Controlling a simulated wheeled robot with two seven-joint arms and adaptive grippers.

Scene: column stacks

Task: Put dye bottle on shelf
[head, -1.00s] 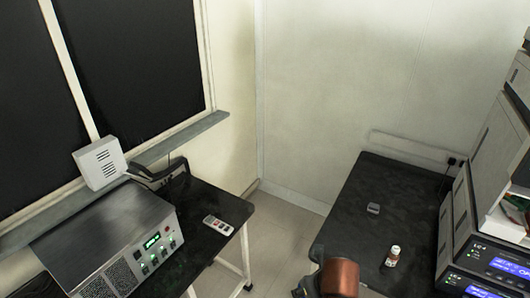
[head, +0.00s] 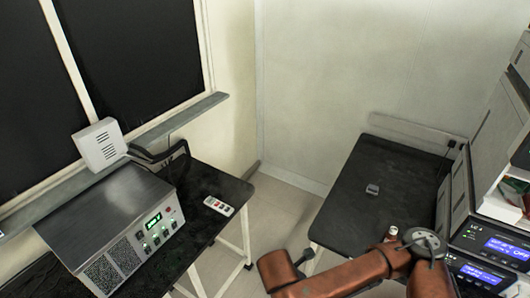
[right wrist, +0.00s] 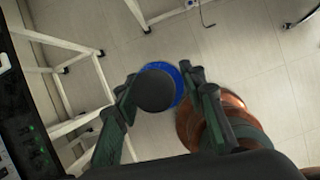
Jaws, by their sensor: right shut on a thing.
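My right gripper (right wrist: 160,82) is shut on a round object with a black top and a bright blue edge, which I take for the dye bottle (right wrist: 153,92). In the right wrist view the fingers flank it on both sides, with floor visible beyond it. The gripper and the held bottle cannot be made out in the head view. A shelf-like white opening (head: 497,207) with something reddish in it shows in the instrument stack at the right edge. My left gripper is not in view.
A small white-capped bottle (head: 392,232) stands on the right black table (head: 350,205), partly behind my right arm, and a small grey block (head: 372,189) lies farther back.

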